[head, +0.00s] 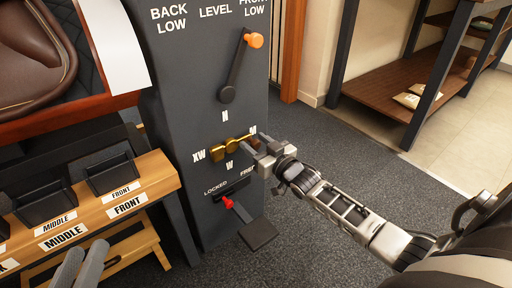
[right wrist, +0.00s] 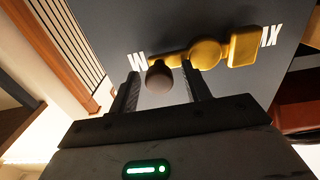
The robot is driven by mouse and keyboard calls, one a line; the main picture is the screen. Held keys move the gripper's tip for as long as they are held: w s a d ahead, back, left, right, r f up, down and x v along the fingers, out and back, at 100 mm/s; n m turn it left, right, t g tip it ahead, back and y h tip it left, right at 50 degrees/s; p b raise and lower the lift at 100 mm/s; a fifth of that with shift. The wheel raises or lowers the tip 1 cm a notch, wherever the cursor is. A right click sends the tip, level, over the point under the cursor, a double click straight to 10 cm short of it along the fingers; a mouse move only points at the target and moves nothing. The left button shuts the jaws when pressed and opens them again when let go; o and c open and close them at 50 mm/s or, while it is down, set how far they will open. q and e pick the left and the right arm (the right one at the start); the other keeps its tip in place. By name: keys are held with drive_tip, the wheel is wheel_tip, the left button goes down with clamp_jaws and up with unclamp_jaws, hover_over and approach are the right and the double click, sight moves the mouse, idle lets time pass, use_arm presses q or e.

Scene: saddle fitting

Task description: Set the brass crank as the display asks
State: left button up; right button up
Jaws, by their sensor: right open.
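The brass crank (head: 230,144) is on the front of a dark grey post, inside a ring of letters: N above, W below, XW at left and a partly covered letter at right. Its brass block end points left toward XW. In the right wrist view the brass crank (right wrist: 205,52) carries a dark brown knob (right wrist: 158,76) on the arm toward the right-hand letter. My right gripper (head: 262,146) is open, its fingers (right wrist: 161,88) on either side of the knob; contact is unclear. No display is visible.
Above the crank is an orange-knobbed lever (head: 240,62) with level labels. Below it is a red-knobbed lever (head: 228,203) marked LOCKED and FREE, beside a dark pedal-like plate (head: 258,234). A wooden rack (head: 150,180) with labelled bins stands left. Carpet at right is clear.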

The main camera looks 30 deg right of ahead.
drive_tip(key=shift+w, duration=0.15)
clamp_jaws()
drive_tip(key=shift+m, duration=0.3)
